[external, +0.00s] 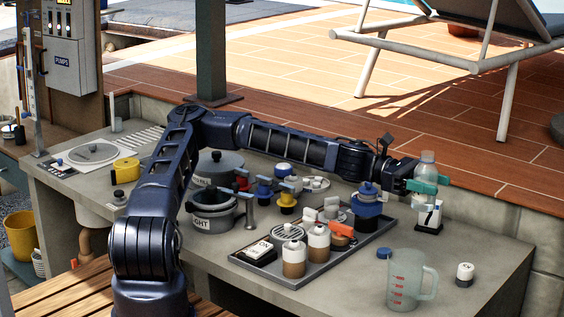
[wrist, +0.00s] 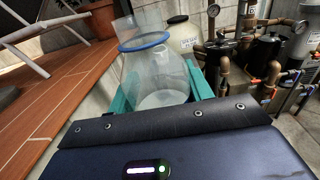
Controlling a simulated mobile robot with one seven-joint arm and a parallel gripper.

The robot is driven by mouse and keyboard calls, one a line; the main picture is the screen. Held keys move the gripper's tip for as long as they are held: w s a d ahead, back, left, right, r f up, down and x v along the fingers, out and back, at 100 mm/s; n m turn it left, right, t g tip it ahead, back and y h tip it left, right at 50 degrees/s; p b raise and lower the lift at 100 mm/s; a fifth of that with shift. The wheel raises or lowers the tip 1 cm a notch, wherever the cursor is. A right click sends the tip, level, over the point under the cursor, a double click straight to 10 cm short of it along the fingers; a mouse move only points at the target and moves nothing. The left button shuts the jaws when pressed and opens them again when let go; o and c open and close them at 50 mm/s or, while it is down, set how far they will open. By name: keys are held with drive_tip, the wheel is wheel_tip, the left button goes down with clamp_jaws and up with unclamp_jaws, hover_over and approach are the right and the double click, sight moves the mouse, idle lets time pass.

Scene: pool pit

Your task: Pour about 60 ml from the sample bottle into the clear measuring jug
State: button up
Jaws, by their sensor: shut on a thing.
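The clear sample bottle (external: 427,163) is held about upright between the teal fingers of my gripper (external: 428,184), at the right end of the bench. In the wrist view the bottle (wrist: 150,72) has an open mouth, a blue neck ring and pale liquid inside. The teal fingers close on both its sides. A white piece with a dark mark (external: 428,214) shows just below the fingers; I cannot tell if it is part of the bottle. The clear measuring jug (external: 408,278) stands upright at the front right, below and nearer the camera, apart from the bottle. It looks empty.
A blue cap (external: 383,252) lies behind the jug and a small white-topped pot (external: 465,274) stands to its right. A grey tray (external: 285,279) with bottles and parts is to the left. A stone wall (external: 500,217) rises behind the bench.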

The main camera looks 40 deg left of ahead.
drive_tip(key=shift+s+a+r+m+g+y, duration=1.2)
drive_tip(key=shift+s+a+r+m+g, duration=0.8)
drive_tip(key=shift+s+r+g, duration=1.7)
drive_tip(key=shift+s+a+r+m+g+y, duration=1.3)
drive_tip(key=shift+s+r+m+g, duration=1)
drive_tip(key=shift+s, duration=2.6)
wheel_tip(320, 180, down, 24)
drive_tip(key=shift+f+g, duration=0.15)
drive_tip(key=shift+g, duration=0.25)
drive_tip(key=shift+f, duration=0.1)
